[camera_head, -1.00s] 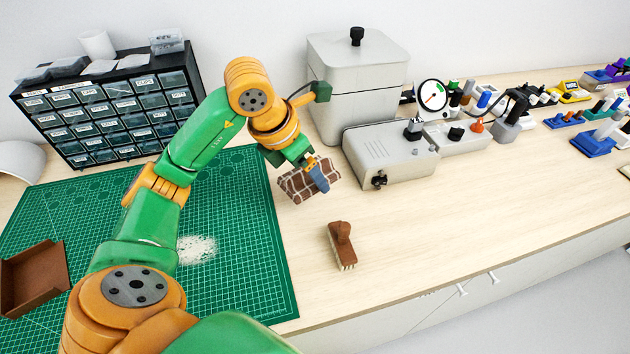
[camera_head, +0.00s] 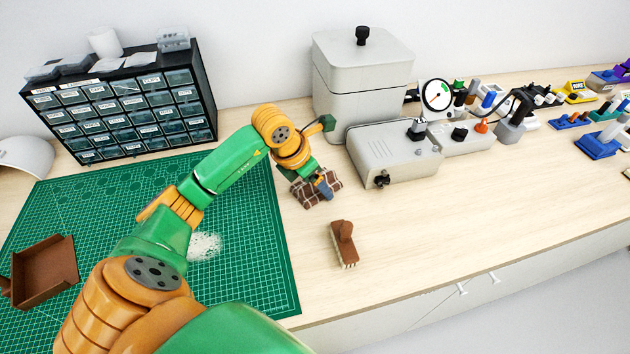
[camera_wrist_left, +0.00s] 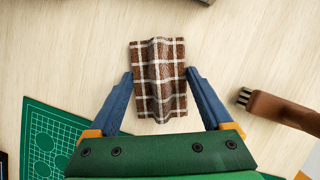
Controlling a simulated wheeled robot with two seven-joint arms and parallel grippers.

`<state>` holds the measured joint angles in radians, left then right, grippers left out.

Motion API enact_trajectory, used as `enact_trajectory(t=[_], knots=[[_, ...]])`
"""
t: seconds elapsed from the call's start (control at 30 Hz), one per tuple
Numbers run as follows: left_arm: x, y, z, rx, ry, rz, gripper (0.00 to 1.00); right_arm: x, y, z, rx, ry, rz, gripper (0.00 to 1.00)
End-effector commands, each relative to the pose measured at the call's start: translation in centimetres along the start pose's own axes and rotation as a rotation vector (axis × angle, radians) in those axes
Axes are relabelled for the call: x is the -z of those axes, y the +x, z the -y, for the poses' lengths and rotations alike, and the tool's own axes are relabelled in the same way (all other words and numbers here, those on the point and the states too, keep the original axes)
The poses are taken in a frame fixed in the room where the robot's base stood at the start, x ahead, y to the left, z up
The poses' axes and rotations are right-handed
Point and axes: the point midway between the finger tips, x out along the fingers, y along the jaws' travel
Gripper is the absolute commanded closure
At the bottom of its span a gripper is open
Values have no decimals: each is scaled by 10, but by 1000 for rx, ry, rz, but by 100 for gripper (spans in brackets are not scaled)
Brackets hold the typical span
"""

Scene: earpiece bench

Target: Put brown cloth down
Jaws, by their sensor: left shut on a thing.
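The brown cloth (camera_head: 306,196), plaid with white lines, is at the bare wood just right of the green mat. My left gripper (camera_head: 323,186) comes down on it from above with its blue fingers. In the left wrist view the cloth (camera_wrist_left: 158,98) lies between the two fingertips, with a raised fold along its middle. The fingers press its two sides, so the gripper is shut on it. The cloth is at or very close to the bench top; I cannot tell whether it fully rests there. My right gripper is not in view.
A brown brush (camera_head: 344,246) lies on the wood to the front right. The green mat (camera_head: 262,262) holds white powder (camera_head: 205,245) and a brown tray (camera_head: 45,268). A grey machine (camera_head: 393,153) stands behind right. Bare wood is free at the right.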

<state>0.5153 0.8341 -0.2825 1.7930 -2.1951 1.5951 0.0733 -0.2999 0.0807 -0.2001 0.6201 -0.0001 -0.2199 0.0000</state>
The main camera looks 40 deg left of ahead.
Motion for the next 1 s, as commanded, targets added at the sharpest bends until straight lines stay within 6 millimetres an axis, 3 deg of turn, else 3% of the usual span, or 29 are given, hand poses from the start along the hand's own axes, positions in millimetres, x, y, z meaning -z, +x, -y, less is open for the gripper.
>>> enact_trajectory(t=[0.17,0.2,0.23,0.37,0.5,0.57,0.8,1.0], knots=[[9,10,2,7,2,-23,61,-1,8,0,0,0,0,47],[9,10,3,8,2,-25,6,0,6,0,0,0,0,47],[9,10,3,8,3,-27,0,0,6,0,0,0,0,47],[10,9,4,11,3,-30,0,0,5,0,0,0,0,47],[2,-8,4,14,3,-29,0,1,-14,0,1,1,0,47],[4,-14,2,9,5,-24,0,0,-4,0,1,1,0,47],[0,-79,0,2,4,-14,0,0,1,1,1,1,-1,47],[-1,-116,1,3,1,-13,0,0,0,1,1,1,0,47]])
